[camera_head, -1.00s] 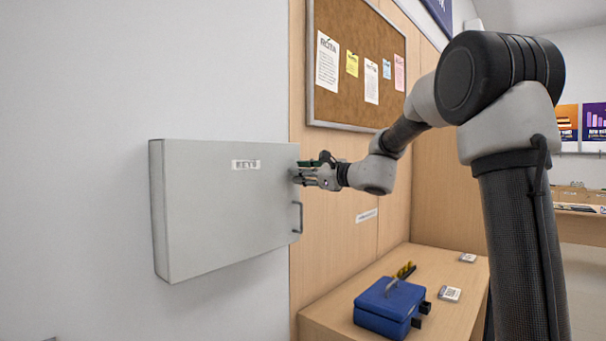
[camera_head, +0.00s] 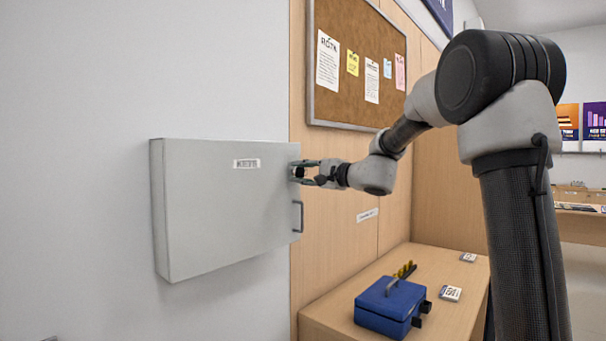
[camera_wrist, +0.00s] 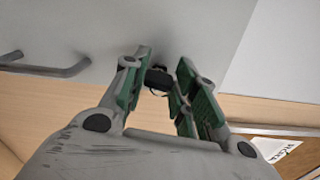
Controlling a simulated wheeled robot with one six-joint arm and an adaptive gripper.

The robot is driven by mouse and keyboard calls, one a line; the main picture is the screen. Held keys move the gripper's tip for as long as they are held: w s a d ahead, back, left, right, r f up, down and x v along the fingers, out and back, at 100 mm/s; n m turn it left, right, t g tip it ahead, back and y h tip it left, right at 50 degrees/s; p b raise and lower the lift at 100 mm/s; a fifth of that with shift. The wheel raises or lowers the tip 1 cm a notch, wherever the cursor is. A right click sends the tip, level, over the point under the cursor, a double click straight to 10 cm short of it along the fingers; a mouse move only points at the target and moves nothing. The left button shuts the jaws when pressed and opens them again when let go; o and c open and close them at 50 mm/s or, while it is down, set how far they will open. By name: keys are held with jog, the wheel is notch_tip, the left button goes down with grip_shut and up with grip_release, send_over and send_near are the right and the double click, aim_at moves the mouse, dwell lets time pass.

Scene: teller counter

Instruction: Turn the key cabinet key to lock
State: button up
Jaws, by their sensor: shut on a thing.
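The grey key cabinet (camera_head: 225,215) hangs on the white wall with its door closed and a label (camera_head: 246,163) near its top. Its bar handle (camera_head: 298,217) is low on the right edge and also shows in the wrist view (camera_wrist: 45,68). My gripper (camera_head: 299,172) is at the cabinet's upper right edge, above the handle. In the wrist view its green-padded fingers (camera_wrist: 160,80) are shut on the dark key (camera_wrist: 158,77) at the door face. The key's far end and the lock around it are mostly hidden.
A wooden counter (camera_head: 440,315) below right holds a blue cash box (camera_head: 388,307) and small white cards (camera_head: 450,293). A cork board (camera_head: 345,60) with pinned papers hangs above my arm. The wall left of the cabinet is clear.

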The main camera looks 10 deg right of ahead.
jog(key=shift+n, duration=0.8)
jog(key=shift+o, duration=0.2)
jog(key=shift+c, duration=0.2)
jog(key=o, duration=1)
jog(key=shift+o, duration=0.2)
jog(key=v, duration=1.2)
